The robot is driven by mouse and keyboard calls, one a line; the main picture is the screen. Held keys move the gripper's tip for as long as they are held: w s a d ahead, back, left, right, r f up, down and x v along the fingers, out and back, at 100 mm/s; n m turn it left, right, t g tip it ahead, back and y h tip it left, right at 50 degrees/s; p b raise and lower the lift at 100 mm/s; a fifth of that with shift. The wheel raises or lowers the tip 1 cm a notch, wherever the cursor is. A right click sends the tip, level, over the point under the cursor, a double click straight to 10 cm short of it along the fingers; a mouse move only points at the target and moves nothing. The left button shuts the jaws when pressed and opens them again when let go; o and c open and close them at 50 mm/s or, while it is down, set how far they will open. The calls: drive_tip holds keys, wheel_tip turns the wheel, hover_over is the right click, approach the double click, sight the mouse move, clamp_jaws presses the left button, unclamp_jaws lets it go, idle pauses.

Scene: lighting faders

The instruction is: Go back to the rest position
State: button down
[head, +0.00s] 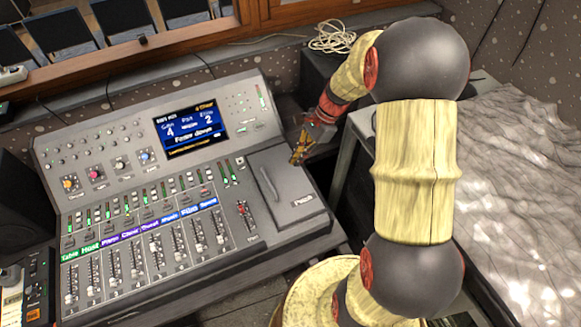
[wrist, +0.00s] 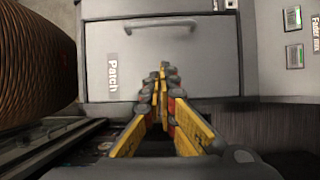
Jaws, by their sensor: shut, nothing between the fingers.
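My gripper (head: 297,154) is at the right edge of the mixing console (head: 250,85) in the head view, close to the console's side and pointing down to the left. Its yellow and grey fingers (wrist: 163,75) are shut together and empty in the wrist view. In front of them in that view is the grey patch cover (wrist: 185,60) with a bar handle and the word "Patch". The same patch cover shows in the head view (head: 300,195). I cannot tell whether the fingertips touch the console.
Rows of faders (head: 140,260) fill the console's front left, below a lit screen (head: 190,128). A coiled pale cable (head: 332,38) lies behind. A grey crumpled sheet (head: 520,180) covers the area at right. A dark speaker (head: 14,200) stands at left.

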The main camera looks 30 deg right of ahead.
drive_tip(key=v, duration=0.3)
drive_tip(key=shift+d, duration=0.1)
